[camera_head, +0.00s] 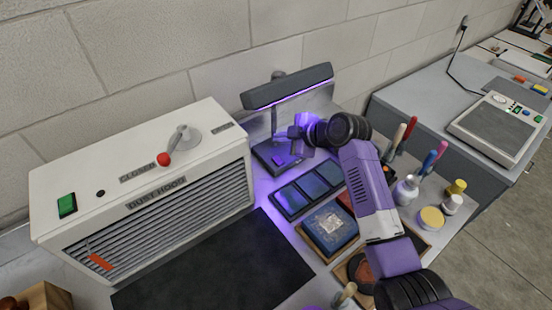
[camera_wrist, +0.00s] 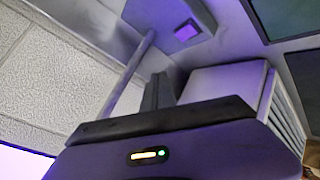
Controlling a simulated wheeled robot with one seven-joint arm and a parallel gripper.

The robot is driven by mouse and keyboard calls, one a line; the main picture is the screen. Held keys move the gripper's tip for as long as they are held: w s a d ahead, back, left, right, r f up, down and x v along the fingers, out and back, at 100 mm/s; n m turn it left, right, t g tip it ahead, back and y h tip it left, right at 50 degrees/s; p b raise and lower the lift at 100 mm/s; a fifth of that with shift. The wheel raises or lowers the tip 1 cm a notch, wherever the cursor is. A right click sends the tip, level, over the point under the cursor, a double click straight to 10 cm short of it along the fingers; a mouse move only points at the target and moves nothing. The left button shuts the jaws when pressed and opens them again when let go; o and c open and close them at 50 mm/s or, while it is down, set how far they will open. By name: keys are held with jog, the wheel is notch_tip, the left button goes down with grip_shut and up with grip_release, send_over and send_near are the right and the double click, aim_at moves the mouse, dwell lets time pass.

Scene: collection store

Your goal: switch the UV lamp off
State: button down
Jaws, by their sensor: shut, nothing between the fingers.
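The UV lamp (camera_head: 288,87) stands near the back wall. Its dark bar head glows violet along its lower edge, and violet light falls on the bench. Its dark base (camera_head: 262,153) bears a small square violet button (camera_head: 278,160). In the wrist view the button (camera_wrist: 187,31) shows at the top on the base, with the lamp's post (camera_wrist: 128,75) to its left. My gripper (camera_head: 294,133) is shut and empty, under the lamp head and above the base. Its dark fingers (camera_wrist: 158,90) show apart from the button in the wrist view.
A white dust hood (camera_head: 150,180) with a red-knobbed lever stands left of the lamp. A dark mat (camera_head: 215,270) lies clear in front.

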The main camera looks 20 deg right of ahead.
aim_at(279, 160)
jog(key=shift+w+a+f+b, duration=0.1)
jog(key=shift+w+f+b, duration=0.1)
jog(key=shift+f+b, duration=1.05)
jog(key=shift+w+a+f+b, duration=0.15)
jog(key=shift+f+b, duration=0.55)
jog(key=shift+f, duration=0.95)
jog(key=shift+d, duration=0.1)
jog(key=shift+f+b, duration=0.4)
jog(key=shift+b, duration=0.15)
jog(key=shift+w+f+b, duration=0.1)
jog(key=shift+f+b, duration=0.25)
jog(key=shift+r, duration=0.1)
dwell(0.3)
jog(key=shift+r+p, duration=0.45)
jog(key=shift+r, duration=0.25)
jog(key=shift+s+d+r+p, duration=0.1)
jog(key=shift+s+r+p, duration=0.1)
jog(key=shift+r+p, duration=0.85)
jog(key=shift+s+r+p, duration=0.2)
jog(key=shift+r+p, duration=0.45)
jog(key=shift+r, duration=0.8)
